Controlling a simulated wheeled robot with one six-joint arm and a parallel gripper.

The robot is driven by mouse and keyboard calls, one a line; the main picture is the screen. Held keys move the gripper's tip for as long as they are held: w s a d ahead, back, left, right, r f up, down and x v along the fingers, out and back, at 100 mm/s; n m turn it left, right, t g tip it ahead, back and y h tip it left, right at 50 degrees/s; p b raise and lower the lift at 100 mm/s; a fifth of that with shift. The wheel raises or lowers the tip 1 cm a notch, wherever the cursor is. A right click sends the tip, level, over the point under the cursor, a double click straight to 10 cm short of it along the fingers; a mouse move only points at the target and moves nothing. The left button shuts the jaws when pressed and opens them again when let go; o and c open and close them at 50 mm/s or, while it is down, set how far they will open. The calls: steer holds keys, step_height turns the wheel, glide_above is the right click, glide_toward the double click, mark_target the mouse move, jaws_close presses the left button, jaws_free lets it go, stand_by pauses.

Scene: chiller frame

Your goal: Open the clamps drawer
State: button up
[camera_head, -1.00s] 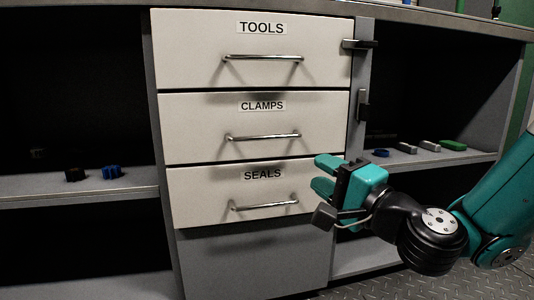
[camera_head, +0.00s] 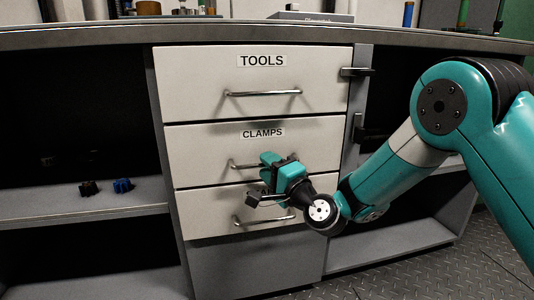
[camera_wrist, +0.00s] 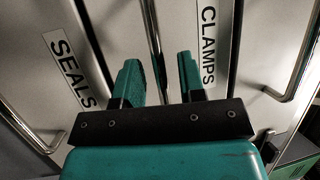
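The clamps drawer (camera_head: 205,150) is the middle white drawer, under its CLAMPS label, and looks closed. Its metal bar handle (camera_head: 238,166) is partly hidden behind my gripper (camera_head: 268,168), which is at the handle's right part. In the wrist view the picture is turned sideways, with the CLAMPS label (camera_wrist: 208,45) right of centre. There the clamps handle (camera_wrist: 153,40) runs between the two fingers of my gripper (camera_wrist: 159,72). The fingers are apart, one on each side of the bar. I cannot tell whether either finger touches it.
The tools drawer (camera_head: 200,80) is above and the seals drawer (camera_head: 200,212) below; both look closed. Dark latches (camera_head: 357,72) stick out from the post at the right. Open shelves (camera_head: 60,205) flank the drawers. A countertop (camera_head: 120,36) runs above.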

steer(key=shift+w+a+r, duration=0.1)
steer(key=shift+w+a, duration=0.15)
steer(key=shift+w, duration=0.1)
jaws_close()
